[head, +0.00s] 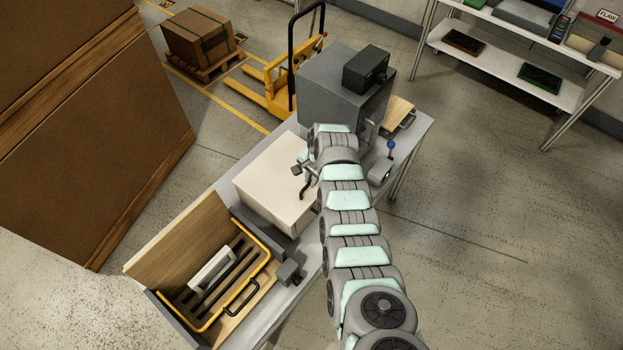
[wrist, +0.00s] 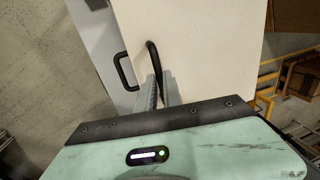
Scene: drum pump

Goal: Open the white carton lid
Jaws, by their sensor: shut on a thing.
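The white carton (head: 270,178) stands on the grey table, left of my arm. Its top looks flat and closed in the head view, and I cannot make out a lid seam. In the wrist view its cream surface (wrist: 200,45) fills the upper middle. My gripper (head: 306,178) is at the carton's right side. In the wrist view my gripper (wrist: 161,92) is shut on a black curved handle (wrist: 152,53) in front of the cream surface. My arm hides part of the carton's right side in the head view.
A grey machine (head: 335,85) with a black box (head: 366,69) on top stands behind the carton. A blue-knobbed lever (head: 391,145) is right of my arm. A black handle (wrist: 124,72) shows left in the wrist view.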

